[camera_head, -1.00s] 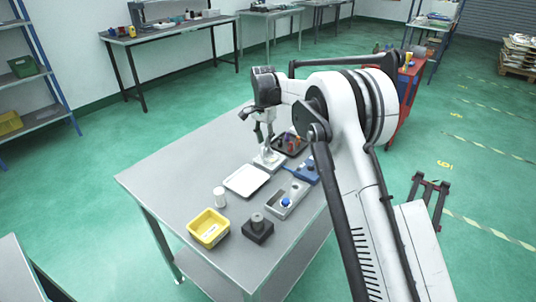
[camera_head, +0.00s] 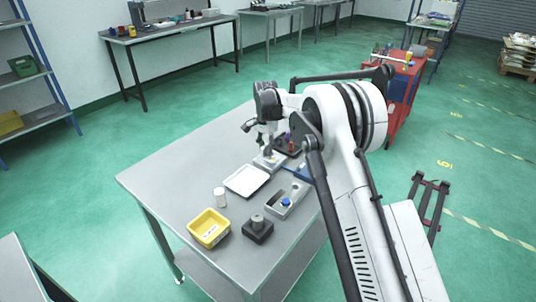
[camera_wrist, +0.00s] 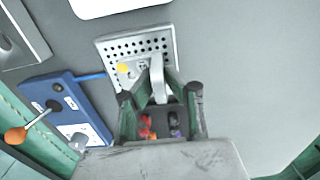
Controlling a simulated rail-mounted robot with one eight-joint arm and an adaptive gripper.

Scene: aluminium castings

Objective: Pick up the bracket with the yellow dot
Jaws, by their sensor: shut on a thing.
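In the wrist view the light grey bracket (camera_wrist: 157,82) stands between the two green fingers of my gripper (camera_wrist: 160,92), which is shut on it. A yellow dot (camera_wrist: 123,68) shows at the left of its foot; whether the dot is on the bracket itself is hard to tell. The bracket is over a pale perforated plate (camera_wrist: 110,47). Whether it touches the plate is unclear. In the head view my gripper (camera_head: 268,151) is low over the same plate (camera_head: 266,165), and the bracket is mostly hidden there.
A black tray (camera_head: 292,152) with red and purple pieces is behind the gripper. A blue fixture (camera_wrist: 65,105), white tray (camera_head: 245,181), grey holder with blue knob (camera_head: 289,199), white cylinder (camera_head: 220,197), yellow bin (camera_head: 209,228) and dark block (camera_head: 258,231) share the table. Its left side is clear.

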